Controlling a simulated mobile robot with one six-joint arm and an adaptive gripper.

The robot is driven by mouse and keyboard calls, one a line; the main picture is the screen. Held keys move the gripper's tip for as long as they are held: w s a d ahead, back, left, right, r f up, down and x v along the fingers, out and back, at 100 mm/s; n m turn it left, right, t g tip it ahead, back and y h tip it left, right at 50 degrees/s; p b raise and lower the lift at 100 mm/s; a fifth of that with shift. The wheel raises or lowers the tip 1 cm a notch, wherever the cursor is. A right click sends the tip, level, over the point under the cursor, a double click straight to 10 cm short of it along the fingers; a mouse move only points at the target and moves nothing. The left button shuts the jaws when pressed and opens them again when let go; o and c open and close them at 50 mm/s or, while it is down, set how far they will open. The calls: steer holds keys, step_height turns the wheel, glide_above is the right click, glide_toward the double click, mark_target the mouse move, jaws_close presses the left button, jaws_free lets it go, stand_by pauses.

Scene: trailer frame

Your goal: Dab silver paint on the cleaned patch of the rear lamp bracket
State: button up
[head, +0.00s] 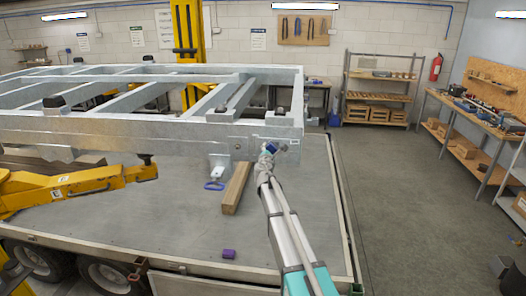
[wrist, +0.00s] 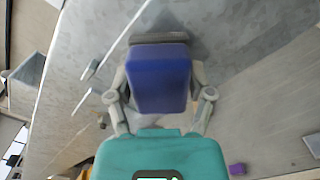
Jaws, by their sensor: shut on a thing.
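My gripper (head: 266,156) is at the right rear corner of the raised grey metal frame (head: 180,132). It is shut on a blue block (wrist: 160,80), with a finger on each side. The block has a dark grey strip (wrist: 158,38) at its far end, close to a grey metal surface. I cannot tell whether it touches. In the head view the blue block (head: 270,148) shows small in front of the frame's end. I cannot clearly make out the lamp bracket or its cleaned patch; the gripper and block may hide them. No silver paint is clearly visible.
A wooden beam (head: 236,188) and a small purple object (head: 229,253) lie on the grey trailer bed (head: 170,215). A metal fitting with a blue ring (head: 214,185) hangs nearby. A yellow arm (head: 85,184) stands left. Open floor (head: 400,190) and a workbench (head: 480,122) are right.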

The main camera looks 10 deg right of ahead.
steer(key=shift+d, duration=0.4)
steer(key=shift+s+d, duration=0.15)
steer(key=d, duration=0.1)
steer(key=s+d, duration=0.1)
steer(key=d, duration=0.1)
stand_by(0.6)
steer(key=shift+w+a, duration=0.1)
stand_by(0.5)
steer(key=shift+w+a, duration=0.25)
steer(key=shift+a, duration=0.55)
steer(key=shift+w+a, duration=0.2)
steer(key=shift+a, duration=0.6)
steer(key=shift+a, duration=0.1)
steer(key=shift+w+a, duration=0.3)
steer(key=shift+a, duration=0.45)
steer(key=shift+w+a, duration=0.3)
steer(key=shift+a, duration=0.45)
